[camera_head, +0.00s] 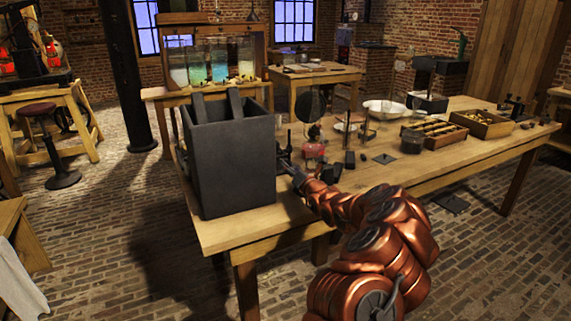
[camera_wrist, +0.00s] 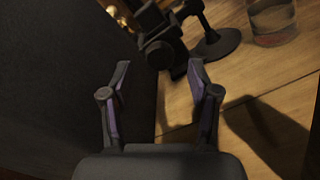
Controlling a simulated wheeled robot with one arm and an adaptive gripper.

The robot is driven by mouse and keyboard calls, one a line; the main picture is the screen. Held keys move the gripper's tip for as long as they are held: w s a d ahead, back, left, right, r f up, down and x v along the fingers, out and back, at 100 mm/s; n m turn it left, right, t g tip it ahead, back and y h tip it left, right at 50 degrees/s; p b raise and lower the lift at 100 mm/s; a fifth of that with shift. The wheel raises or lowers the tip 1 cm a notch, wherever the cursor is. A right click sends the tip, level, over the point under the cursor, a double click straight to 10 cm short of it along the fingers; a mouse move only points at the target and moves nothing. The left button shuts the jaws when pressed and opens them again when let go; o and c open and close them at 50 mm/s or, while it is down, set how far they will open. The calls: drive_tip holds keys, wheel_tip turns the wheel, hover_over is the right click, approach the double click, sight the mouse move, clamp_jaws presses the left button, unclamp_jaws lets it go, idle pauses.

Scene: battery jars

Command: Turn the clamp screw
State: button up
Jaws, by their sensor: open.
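My gripper (camera_wrist: 159,72) is open and empty in the wrist view, its two fingers spread apart. A dark, blocky clamp-like fitting (camera_wrist: 160,48) lies just beyond the fingertips, between them and apart from them as far as I can tell. Which part of it is the clamp screw is too dark to tell. A small brass piece (camera_wrist: 121,14) shows at its upper left. In the head view my gripper (camera_head: 285,158) is beside the right face of the tall dark box (camera_head: 235,165), low over the table. The fitting is mostly hidden there.
The dark box wall fills the left of the wrist view. A round-footed stand (camera_wrist: 218,42) and a glass jar (camera_wrist: 272,20) stand close on the right. The wooden table (camera_head: 375,190) holds a white bowl (camera_head: 384,107) and compartment trays further right. Its front right is clear.

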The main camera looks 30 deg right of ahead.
drive_tip(key=shift+w+f, duration=0.1)
drive_tip(key=shift+w, duration=0.85)
drive_tip(key=shift+w+d, duration=0.2)
drive_tip(key=shift+w, duration=1.05)
clamp_jaws()
drive_tip(key=shift+n+b, duration=0.3)
